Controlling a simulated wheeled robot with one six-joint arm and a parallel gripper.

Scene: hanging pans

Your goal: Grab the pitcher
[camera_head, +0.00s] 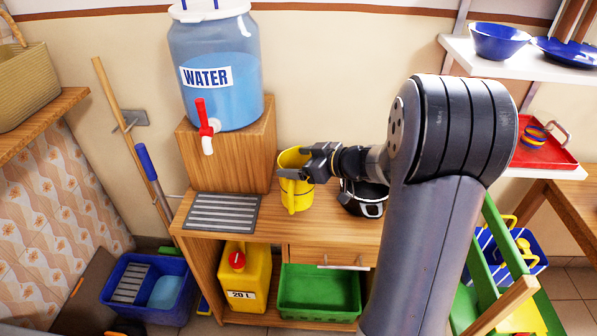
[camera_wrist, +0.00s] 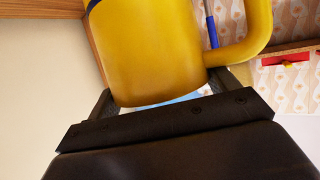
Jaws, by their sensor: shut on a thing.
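The yellow pitcher (camera_head: 295,190) is at the wooden stand, to the right of the water dispenser's wooden block. My gripper (camera_head: 305,166) reaches it from the right, with its fingers around the upper part of its body. In the wrist view the pitcher (camera_wrist: 160,55) fills the space between the fingers of my gripper (camera_wrist: 165,95), and its handle points to the right. My gripper is shut on the pitcher's body. I cannot tell whether the pitcher's base touches the stand. Part of its upper side is hidden behind the gripper.
A water dispenser (camera_head: 215,75) with a red tap stands on a wooden block (camera_head: 245,150). A drain grate (camera_head: 222,212) lies in front. A black pot (camera_head: 362,197) sits right of the pitcher, partly behind my arm. A green basin (camera_head: 320,290) is below.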

